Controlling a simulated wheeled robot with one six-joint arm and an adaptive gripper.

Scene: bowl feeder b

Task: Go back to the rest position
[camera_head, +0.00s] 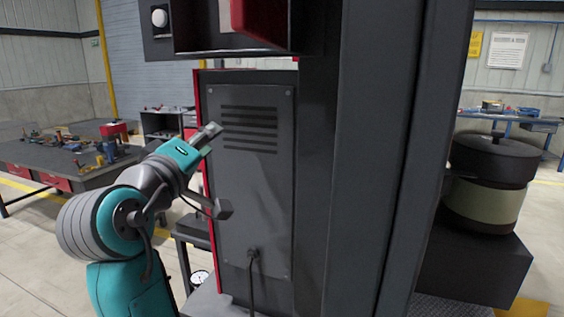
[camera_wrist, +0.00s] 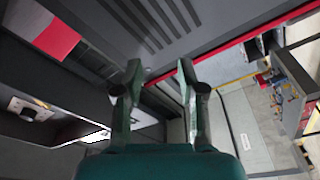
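My teal arm is raised at the left of the head view. My gripper (camera_head: 219,170) is in front of the vented side panel (camera_head: 262,190) of a dark machine cabinet. In the wrist view my gripper (camera_wrist: 159,75) has its two fingers spread apart. Nothing is held between them. The slotted grey panel (camera_wrist: 165,25) lies beyond the fingertips. I cannot tell the exact gap to it.
A dark column (camera_head: 375,150) stands right of the panel. A round bowl feeder (camera_head: 487,205) sits on a dark base at the right. A workbench (camera_head: 70,160) with tools is at the far left. Open floor (camera_head: 45,235) lies between bench and arm.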

